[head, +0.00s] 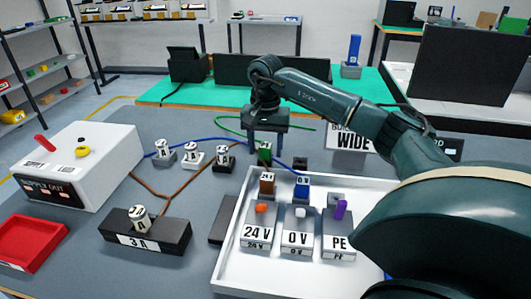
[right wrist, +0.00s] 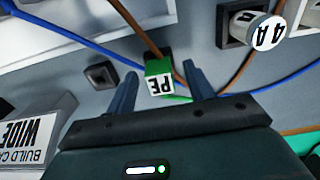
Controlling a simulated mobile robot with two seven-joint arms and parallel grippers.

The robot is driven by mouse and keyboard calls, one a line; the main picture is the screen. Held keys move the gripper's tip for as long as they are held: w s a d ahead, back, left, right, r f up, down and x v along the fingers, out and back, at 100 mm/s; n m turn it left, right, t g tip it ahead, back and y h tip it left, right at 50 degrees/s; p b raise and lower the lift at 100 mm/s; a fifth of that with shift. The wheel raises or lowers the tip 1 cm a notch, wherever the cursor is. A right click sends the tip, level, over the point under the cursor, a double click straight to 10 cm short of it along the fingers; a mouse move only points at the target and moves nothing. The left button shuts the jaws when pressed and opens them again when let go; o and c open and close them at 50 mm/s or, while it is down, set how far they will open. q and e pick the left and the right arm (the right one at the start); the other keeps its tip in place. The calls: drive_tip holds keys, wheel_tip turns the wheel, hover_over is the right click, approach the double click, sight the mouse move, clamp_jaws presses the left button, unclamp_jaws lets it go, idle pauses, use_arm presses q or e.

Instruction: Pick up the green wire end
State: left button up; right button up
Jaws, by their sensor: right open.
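The green wire end (head: 264,154) is a small green block, marked PE in the right wrist view (right wrist: 158,78). It is at the table behind the white tray, and a green wire (head: 226,118) curves behind it. My right gripper (head: 267,141) points down over it, open. In the right wrist view the two fingers (right wrist: 160,72) are on either side of the green block, with gaps visible. Its underside is hidden. My left gripper is not in view.
The white tray (head: 228,259) holds the 24 V, 0 V and PE terminals. Brown (head: 263,185) and blue (head: 302,188) wire ends are close in front. Several labelled posts stand left. A small black block (head: 300,163) is to the right. A sign (head: 353,142) is behind.

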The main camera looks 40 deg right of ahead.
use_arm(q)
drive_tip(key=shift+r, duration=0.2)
use_arm(e)
drive_tip(key=shift+c, duration=0.4)
drive_tip(key=c, duration=0.5)
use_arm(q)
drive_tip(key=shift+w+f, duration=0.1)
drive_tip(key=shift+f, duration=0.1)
use_arm(e)
drive_tip(key=c, duration=0.5)
